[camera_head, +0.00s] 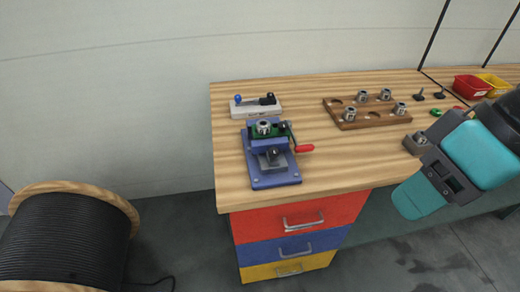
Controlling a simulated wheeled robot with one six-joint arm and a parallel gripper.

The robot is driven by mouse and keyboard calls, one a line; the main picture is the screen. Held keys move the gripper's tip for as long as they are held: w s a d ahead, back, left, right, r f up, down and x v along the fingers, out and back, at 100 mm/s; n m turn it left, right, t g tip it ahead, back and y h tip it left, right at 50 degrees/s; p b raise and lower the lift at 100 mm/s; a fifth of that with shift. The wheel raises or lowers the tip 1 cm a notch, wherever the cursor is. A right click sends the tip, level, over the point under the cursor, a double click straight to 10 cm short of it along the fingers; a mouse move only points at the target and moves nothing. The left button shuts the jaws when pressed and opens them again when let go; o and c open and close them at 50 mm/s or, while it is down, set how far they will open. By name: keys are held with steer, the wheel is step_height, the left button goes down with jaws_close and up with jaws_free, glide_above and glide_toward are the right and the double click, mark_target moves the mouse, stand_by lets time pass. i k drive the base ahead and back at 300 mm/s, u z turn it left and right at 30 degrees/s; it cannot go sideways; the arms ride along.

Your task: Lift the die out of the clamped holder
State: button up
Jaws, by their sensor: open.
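The die (264,126) is a small silver ring-shaped part with a dark centre. It sits at the top of a green holder (283,127) in a blue clamp (274,180) on the left part of the wooden bench. The clamp has a red-ended handle (304,148) sticking out to the right. The die's lower part is hidden in the holder. Teal and dark grey parts of my arm show at the right, well apart from the clamp. I cannot make out my gripper's fingers in this view.
Behind the clamp lies a pale plate (256,108) with blue and black knobs. A wooden rack (373,123) with several silver dies stands to the right. Red (471,86) and yellow bins stand at the back right. A black cable spool (70,240) is on the floor. Bench between clamp and rack is clear.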

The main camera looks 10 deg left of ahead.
mark_target(262, 126)
steer(key=u, duration=0.65)
steer(key=i, duration=0.9)
steer(key=z, duration=0.05)
